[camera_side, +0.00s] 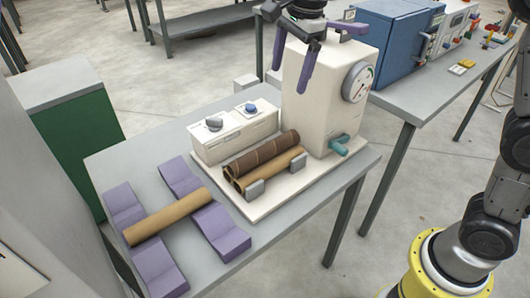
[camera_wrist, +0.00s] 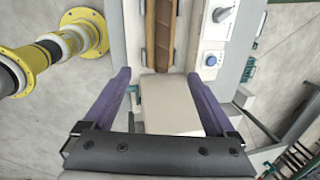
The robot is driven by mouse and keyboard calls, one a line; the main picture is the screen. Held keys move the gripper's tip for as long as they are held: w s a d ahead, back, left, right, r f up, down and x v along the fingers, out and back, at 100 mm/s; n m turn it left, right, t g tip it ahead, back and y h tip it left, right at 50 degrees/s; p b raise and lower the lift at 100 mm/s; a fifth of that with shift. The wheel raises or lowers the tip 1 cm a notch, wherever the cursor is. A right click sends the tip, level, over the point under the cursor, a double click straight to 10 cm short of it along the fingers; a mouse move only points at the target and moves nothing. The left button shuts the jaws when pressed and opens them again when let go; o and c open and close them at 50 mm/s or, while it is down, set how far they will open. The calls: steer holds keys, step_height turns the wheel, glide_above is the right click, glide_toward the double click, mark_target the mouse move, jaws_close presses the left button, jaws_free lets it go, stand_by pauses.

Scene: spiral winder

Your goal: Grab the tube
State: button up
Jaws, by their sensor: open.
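A tan cardboard tube (camera_side: 168,215) lies across purple V-shaped blocks (camera_side: 222,230) at the left of the grey table. My gripper (camera_side: 291,80) has purple fingers and hovers high by the winder's tall housing (camera_side: 315,95), above and away from all the tubes. In the wrist view, my gripper (camera_wrist: 158,73) is open, with nothing held between its fingers.
The winder's round gauge (camera_side: 357,82) and teal part (camera_side: 338,145) stick out at its right. A control box (camera_side: 235,132) with knobs stands behind the tubes. Small grey brackets (camera_side: 255,190) flank the tubes in front. A blue cabinet (camera_side: 395,40) stands on another table.

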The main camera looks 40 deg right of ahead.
steer(key=g, duration=0.2)
glide_toward(255, 152)
steer(key=shift+n, duration=0.3)
steer(key=f, duration=0.4)
steer(key=shift+s+a+f, duration=0.2)
steer(key=shift+s+f, duration=0.05)
steer(key=shift+f, duration=0.1)
steer(key=shift+w+f, duration=0.15)
steer(key=shift+f, duration=1.35)
steer(key=shift+w+f, duration=0.15)
steer(key=shift+f, duration=1.35)
jaws_close()
steer(key=shift+r, duration=0.2)
